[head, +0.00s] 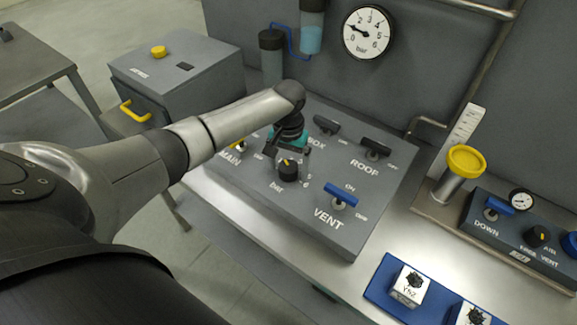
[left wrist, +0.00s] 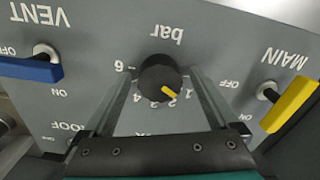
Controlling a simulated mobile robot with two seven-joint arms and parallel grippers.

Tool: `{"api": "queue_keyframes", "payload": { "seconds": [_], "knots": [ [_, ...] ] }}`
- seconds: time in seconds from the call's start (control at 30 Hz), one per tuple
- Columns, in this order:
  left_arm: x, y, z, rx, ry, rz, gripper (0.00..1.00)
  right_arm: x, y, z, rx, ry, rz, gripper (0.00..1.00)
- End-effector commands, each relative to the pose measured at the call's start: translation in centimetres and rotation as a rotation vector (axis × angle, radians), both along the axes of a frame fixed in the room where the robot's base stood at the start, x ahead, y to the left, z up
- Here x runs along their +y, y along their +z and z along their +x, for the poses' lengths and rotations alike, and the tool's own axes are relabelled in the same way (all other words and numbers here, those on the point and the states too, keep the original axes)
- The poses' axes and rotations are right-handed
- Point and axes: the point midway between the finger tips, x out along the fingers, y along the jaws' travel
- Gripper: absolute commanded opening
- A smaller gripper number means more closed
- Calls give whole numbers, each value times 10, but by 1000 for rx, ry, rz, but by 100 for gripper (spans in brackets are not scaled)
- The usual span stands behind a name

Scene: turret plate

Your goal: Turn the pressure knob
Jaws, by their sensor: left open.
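The pressure knob (head: 288,170) is a round black knob with a yellow pointer mark, on the sloping grey panel above the word "bar". In the left wrist view, the knob (left wrist: 158,78) shows upside down with a number scale around it, its yellow mark pointing near 1 to 2. My left gripper (head: 288,155) is open at the knob. In the left wrist view its two fingers (left wrist: 162,76) lie either side of the knob, with gaps visible; I cannot tell their height above the panel. My right gripper is not in view.
The blue VENT lever (head: 341,196) and black ROOF lever (head: 376,149) stand nearby. The yellow MAIN lever (left wrist: 290,105) is on the knob's other side. A round gauge (head: 369,34) on the back wall has its needle near 1. A blue tray (head: 381,287) lies front right.

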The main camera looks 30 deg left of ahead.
Motion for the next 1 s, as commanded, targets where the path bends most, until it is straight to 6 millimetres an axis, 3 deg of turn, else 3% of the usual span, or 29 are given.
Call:
{"api": "queue_keyframes", "payload": {
  "seconds": [0.27,1.0],
  "knots": [
    [0,-1,0,0,-1,0,92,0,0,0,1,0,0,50],
    [0,0,0,0,0,1,9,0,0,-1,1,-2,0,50]
  ]
}}
